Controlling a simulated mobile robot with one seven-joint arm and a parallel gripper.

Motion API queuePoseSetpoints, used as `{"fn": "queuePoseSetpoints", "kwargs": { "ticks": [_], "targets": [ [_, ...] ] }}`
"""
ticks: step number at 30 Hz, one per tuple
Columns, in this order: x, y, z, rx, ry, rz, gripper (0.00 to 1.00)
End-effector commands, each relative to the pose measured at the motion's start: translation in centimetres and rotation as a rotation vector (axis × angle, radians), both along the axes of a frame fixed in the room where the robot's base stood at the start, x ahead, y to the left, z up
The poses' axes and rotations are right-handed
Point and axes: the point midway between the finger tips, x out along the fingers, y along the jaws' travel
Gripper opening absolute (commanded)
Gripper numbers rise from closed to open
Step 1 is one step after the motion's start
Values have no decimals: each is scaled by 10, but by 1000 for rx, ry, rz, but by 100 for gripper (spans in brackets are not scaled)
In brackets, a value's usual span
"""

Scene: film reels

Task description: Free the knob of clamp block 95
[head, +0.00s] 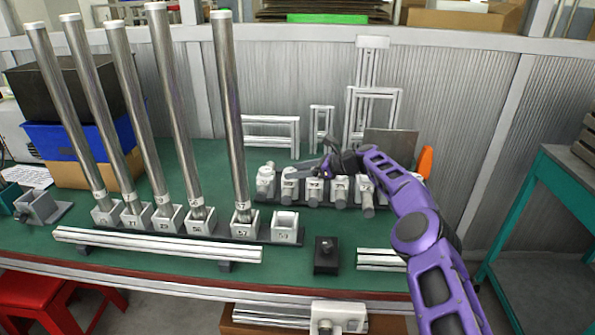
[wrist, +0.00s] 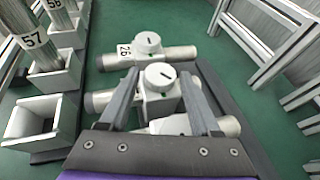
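A row of pale grey clamp blocks (head: 290,187) stands on the green table, each with a tube through it and a round slotted knob on top. I cannot make out the number 95 on any of them. My gripper (head: 323,168) is over the row in the head view. In the wrist view, my gripper (wrist: 160,88) is open, its fingers on either side of a knob (wrist: 160,75) on one block; contact is unclear. The block beyond it has a similar knob (wrist: 147,42) and a sideways label that looks like 26. A block nearer my palm is partly hidden.
Tall steel tubes (head: 230,110) stand in numbered sockets on the left; an empty socket (head: 286,225) is marked 59. A dark box (head: 326,262) with a knob stands near the front edge. Metal frames (head: 370,115) stand behind the row.

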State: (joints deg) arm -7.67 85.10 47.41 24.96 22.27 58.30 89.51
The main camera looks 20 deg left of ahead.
Motion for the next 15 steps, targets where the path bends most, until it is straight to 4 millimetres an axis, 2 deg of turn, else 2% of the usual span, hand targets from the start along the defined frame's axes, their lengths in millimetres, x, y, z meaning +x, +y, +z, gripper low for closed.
{"fn": "queuePoseSetpoints", "kwargs": {
  "ticks": [8, 14, 15],
  "targets": [
    [1, -8, 4, 0, 1, -1, 64],
    [-2, -30, 15, -2, 1, -1, 64],
    [-1, -40, 19, -1, -1, -4, 64]
  ]
}}
